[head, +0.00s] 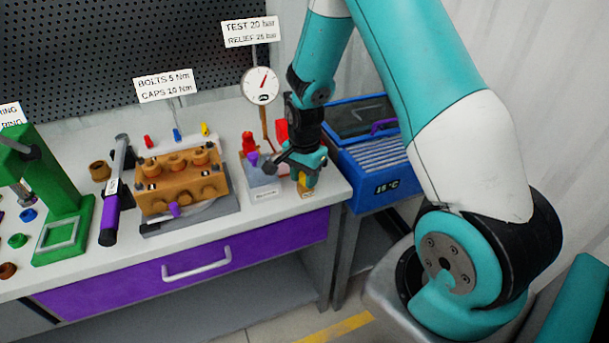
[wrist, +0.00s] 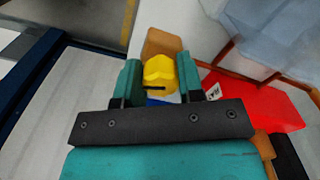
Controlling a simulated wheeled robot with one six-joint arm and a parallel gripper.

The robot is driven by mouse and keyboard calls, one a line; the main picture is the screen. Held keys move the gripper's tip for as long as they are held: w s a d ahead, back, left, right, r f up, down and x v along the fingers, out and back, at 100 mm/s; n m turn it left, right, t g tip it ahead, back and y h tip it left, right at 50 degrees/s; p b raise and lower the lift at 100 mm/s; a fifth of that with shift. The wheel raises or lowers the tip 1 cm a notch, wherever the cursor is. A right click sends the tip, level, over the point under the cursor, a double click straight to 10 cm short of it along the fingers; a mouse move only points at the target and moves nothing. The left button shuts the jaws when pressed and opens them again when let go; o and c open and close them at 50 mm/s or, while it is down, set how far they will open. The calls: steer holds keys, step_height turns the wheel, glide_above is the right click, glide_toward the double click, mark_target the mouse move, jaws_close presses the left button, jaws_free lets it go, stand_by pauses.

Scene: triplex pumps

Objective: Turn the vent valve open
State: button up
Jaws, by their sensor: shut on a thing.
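The vent valve appears to be the yellow knob (wrist: 160,72), which shows between my fingers in the wrist view. In the head view only a small yellow part (head: 305,186) shows below my gripper (head: 303,178), near the right front corner of the bench. My gripper (wrist: 160,82) has its two teal fingers on either side of the knob and is shut on it. A dark slot or mark runs across the knob's lower part. An orange-brown piece (wrist: 161,42) sits just beyond the knob. The knob's base is mostly hidden by my gripper.
A red block (wrist: 262,105) stands close to the right finger in the wrist view. A pressure gauge (head: 262,85) stands behind my gripper.

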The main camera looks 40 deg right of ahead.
steer(key=n, duration=0.6)
steer(key=shift+s+n, duration=0.1)
steer(key=shift+n, duration=0.2)
steer(key=n, duration=0.6)
steer(key=shift+d, duration=0.2)
steer(key=shift+n, duration=0.4)
steer(key=o, duration=0.9)
steer(key=shift+r, duration=0.1)
step_height(320, 180, up, 7)
steer(key=shift+r+b, duration=0.2)
steer(key=shift+b, duration=0.15)
